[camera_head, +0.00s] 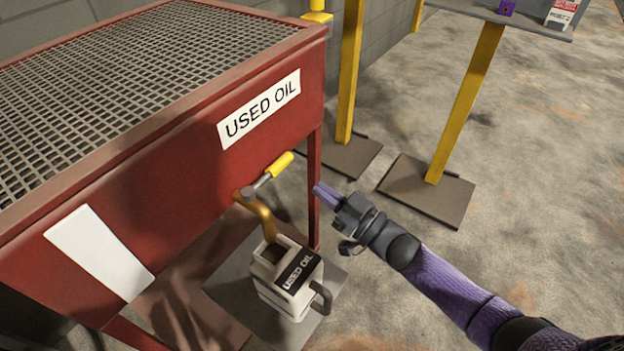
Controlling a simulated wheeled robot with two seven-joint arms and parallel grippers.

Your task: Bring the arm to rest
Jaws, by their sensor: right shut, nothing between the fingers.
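My right arm (455,283) comes in from the lower right. Its gripper (322,191) is shut and empty, held out in the air beside the red used-oil tank (180,165). In the picture its fingertips lie a little right of the yellow valve handle (280,164) and the tank's front leg. They appear apart from the handle, though depth is hard to judge. My left gripper is not in view.
A white can labelled USED OIL (290,280) stands under the brass spout (262,215), on a grey plate (235,290). Yellow posts (465,105) on brown base plates rise behind my gripper. A grey shelf (480,10) is at top right. The concrete floor at right is clear.

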